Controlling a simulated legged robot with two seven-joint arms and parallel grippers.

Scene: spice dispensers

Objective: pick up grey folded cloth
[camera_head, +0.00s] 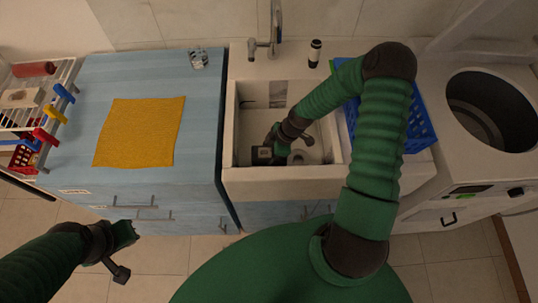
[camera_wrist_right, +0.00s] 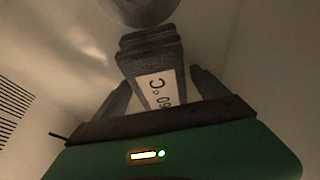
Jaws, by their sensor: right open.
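The grey folded cloth (camera_wrist_right: 150,50), a dark block with a white label, shows in the right wrist view inside the pale sink. My right gripper (camera_wrist_right: 160,84) is open there, one finger on each side of the cloth's near end. I cannot tell whether the fingers touch it. In the head view my right gripper (camera_head: 272,148) is low in the sink (camera_head: 231,130), and a dark patch at its tip may be the cloth. My left gripper (camera_head: 125,236) is in front of the blue counter, away from the sink; its jaws are unclear.
A yellow cloth (camera_head: 140,130) lies flat on the blue counter (camera_head: 200,110). A faucet (camera_head: 274,30) and a small dark bottle (camera_head: 314,53) stand behind the sink. A blue basket (camera_head: 418,125) is right of it. A dish rack (camera_head: 62,75) stands far left.

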